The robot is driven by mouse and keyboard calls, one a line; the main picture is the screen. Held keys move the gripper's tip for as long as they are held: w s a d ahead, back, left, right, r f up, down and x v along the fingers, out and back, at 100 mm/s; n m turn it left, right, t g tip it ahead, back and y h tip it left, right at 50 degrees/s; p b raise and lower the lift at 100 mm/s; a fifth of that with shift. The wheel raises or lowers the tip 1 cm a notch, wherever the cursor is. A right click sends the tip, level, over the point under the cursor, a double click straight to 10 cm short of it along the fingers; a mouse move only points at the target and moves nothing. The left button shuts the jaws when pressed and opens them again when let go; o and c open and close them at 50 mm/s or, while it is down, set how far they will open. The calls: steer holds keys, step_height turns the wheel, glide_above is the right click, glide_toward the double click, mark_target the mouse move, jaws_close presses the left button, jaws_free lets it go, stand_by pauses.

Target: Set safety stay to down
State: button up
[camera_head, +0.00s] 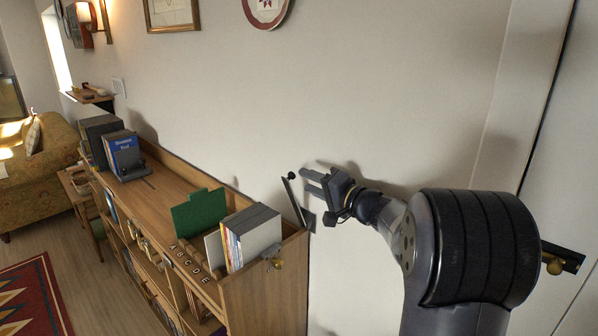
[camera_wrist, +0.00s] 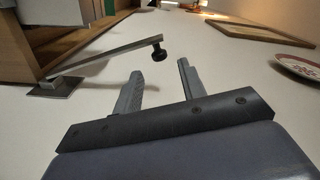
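The safety stay appears to be the thin metal bar (camera_head: 297,200) with a black end knob (camera_head: 291,176), fixed to a small wall plate (camera_head: 308,220) beside the bookcase end. In the head view the bar stands raised, leaning up and a little left from the plate. In the wrist view the bar (camera_wrist: 105,57) runs from its plate (camera_wrist: 55,87) to the knob (camera_wrist: 159,53). My gripper (camera_head: 312,181) is open and empty, right of the knob. In the wrist view the knob shows at the gap between my fingertips (camera_wrist: 160,67), with no clear contact.
The wooden bookcase (camera_head: 265,298) stands left of the stay, with books (camera_head: 250,237) and a green divider (camera_head: 200,212) on top. A small brass fitting (camera_head: 275,264) is on its end. A picture frame (camera_head: 171,14) and round plate (camera_head: 266,10) hang above. The wall around my gripper is bare.

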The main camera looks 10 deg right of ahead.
steer(key=shift+p+x, duration=0.5)
steer(key=shift+x, duration=1.5)
steer(key=shift+c, duration=0.3)
jaws_close()
